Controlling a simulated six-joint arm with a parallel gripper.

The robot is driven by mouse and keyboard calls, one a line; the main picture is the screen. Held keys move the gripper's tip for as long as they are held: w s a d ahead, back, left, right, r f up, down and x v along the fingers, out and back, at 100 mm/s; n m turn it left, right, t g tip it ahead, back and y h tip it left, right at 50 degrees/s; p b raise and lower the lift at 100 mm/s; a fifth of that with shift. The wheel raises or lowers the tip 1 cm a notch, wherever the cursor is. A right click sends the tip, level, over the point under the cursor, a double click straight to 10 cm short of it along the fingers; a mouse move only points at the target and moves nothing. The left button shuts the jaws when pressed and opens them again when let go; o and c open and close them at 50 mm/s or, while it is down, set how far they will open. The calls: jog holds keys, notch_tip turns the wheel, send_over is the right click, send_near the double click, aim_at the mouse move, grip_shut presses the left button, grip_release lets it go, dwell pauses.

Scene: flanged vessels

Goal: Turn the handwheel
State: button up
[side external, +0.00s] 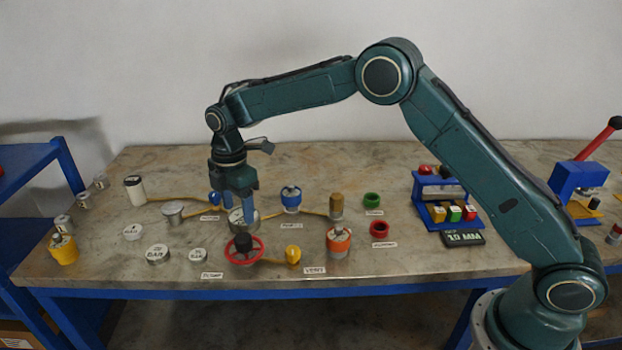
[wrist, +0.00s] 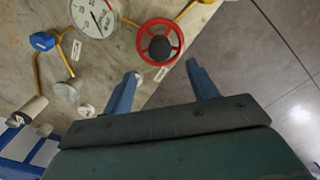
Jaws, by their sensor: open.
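The handwheel (side external: 244,249) is a red spoked ring with a dark hub, near the front edge of the table. In the wrist view the handwheel (wrist: 160,42) lies beyond my fingertips, with nothing between the jaws. My gripper (side external: 234,212) points down over the table, behind and above the handwheel, close to a round gauge. In the wrist view my gripper (wrist: 162,72) shows two blue fingers spread apart, empty. I see no contact with the wheel.
The dial gauge (side external: 243,219) stands just behind the wheel. A blue valve handle (side external: 291,194), a yellow knob (side external: 293,254) and an orange-topped vessel (side external: 339,242) stand nearby. Yellow pipes run between fittings. Loose round weights (side external: 157,254) lie left. The table's front edge (side external: 200,287) is close.

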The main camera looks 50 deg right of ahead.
aim_at(243, 237)
notch_tip(243, 237, down, 8)
jog(key=shift+f, duration=0.2)
dwell(0.4)
jog(key=c, duration=1)
